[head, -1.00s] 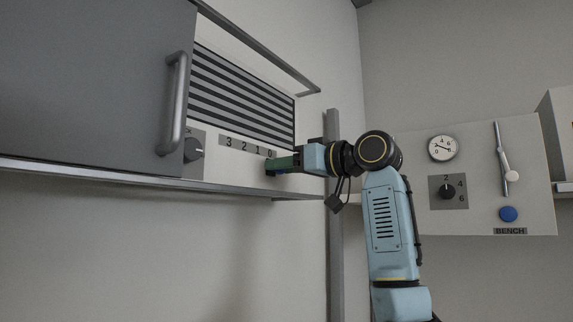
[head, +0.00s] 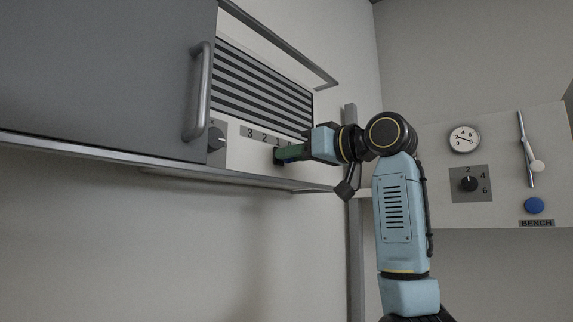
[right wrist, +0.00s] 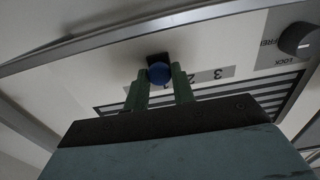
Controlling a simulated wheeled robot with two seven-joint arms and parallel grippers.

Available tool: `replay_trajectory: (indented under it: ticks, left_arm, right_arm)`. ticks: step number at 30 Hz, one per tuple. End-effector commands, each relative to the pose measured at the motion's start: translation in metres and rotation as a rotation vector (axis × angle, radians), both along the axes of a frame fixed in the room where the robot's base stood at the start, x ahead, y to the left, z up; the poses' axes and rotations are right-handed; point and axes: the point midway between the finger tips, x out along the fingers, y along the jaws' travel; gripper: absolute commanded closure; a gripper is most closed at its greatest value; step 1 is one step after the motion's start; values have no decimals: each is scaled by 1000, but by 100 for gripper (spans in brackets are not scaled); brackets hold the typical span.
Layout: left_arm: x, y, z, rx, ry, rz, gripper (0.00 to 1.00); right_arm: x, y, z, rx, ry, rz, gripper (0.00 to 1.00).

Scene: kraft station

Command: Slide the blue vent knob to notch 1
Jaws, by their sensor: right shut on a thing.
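The blue vent knob (right wrist: 159,73) shows in the right wrist view between the two green fingers of my right gripper (right wrist: 158,88). The gripper is shut on it. In the head view my right gripper (head: 281,155) reaches in from the right to the panel below the louvred vent, and its fingers mostly hide the knob. The number strip (head: 257,134) above reads 3, 2, 1 from the left; the fingertips are just below the 1, and the 0 end is largely hidden by the gripper. My left gripper is not in view.
A grey cabinet door (head: 110,75) with a bar handle (head: 198,92) stands left of the vent (head: 260,85). A dark lock dial (head: 216,139) sits beside the strip. A metal ledge (head: 190,178) runs below. The bench panel (head: 500,200) is at right.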

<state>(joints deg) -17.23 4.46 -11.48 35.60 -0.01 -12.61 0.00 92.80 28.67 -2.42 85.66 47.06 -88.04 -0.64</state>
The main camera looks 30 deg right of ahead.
Motion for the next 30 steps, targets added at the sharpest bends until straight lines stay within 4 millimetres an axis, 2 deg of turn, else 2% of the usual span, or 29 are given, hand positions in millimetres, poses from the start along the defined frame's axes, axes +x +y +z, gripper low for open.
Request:
replay_trajectory:
  ticks: [8, 9, 14, 23, 26, 30]
  left_arm:
    - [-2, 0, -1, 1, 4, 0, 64]
    - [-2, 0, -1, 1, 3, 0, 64]
    - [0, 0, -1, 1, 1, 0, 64]
    - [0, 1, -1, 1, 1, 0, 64]
    - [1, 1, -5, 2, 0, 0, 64]
    - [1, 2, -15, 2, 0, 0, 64]
  right_arm:
    - [-4, -3, 2, 0, -3, -11, 100]
    - [-4, -3, 2, 0, -4, -10, 74]
    - [-3, -2, 2, 1, -3, -8, 54]
    - [-4, -2, 1, 1, -3, -7, 54]
    - [-13, -5, 1, 2, -6, -7, 54]
    - [-37, -13, 0, 0, -7, -10, 54]
